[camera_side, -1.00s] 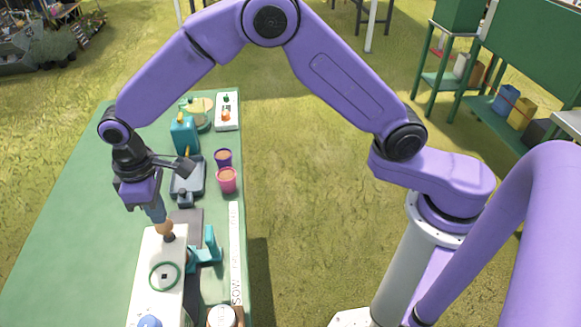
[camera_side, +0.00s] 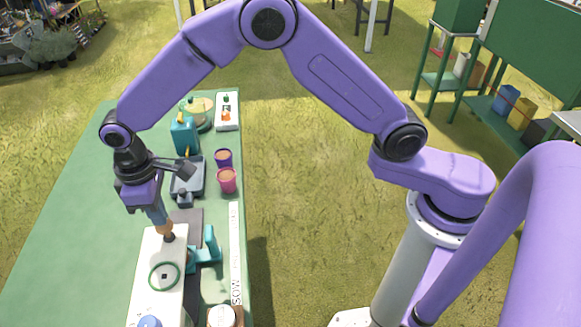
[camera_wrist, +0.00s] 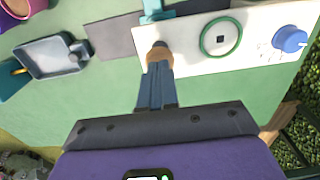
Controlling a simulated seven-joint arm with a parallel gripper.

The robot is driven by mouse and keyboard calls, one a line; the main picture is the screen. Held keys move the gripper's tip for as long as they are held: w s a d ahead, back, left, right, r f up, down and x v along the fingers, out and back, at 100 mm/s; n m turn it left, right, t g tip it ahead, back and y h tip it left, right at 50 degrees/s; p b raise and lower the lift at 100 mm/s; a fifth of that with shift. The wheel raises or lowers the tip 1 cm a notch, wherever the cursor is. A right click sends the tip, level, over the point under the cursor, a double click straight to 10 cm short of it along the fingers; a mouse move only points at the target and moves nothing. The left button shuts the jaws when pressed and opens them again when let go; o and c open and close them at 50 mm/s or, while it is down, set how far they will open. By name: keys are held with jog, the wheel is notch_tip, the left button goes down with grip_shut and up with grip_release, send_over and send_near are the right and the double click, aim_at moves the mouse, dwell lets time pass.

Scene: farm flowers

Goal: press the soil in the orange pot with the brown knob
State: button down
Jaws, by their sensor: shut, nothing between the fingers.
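My gripper (camera_side: 161,222) is shut above the far end of a white panel (camera_wrist: 265,25), pointing down. The brown knob (camera_wrist: 158,53), rounded with a dark end, is right at its blue fingertips (camera_wrist: 158,72); it also shows in the side view (camera_side: 164,229). I cannot tell whether the fingertips touch it. The orange pot is not clearly identifiable. An orange-brown round thing with a pale top (camera_side: 222,316) is cut off at the bottom of the side view. A purple pot (camera_side: 223,158) and a pink pot (camera_side: 227,181) hold orange-brown contents.
The white panel carries a green ring (camera_side: 164,276) and a blue knob (camera_side: 150,321). A teal stand (camera_side: 210,246) is beside it. A grey tray (camera_side: 188,180), teal container (camera_side: 184,136) and lettered white strip (camera_side: 236,250) are near. The green table's (camera_side: 75,220) left side is free.

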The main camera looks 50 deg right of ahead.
jog(key=shift+f, duration=1.4)
jog(key=shift+r, duration=1.7)
notch_tip(320, 180, up, 6)
dwell(0.5)
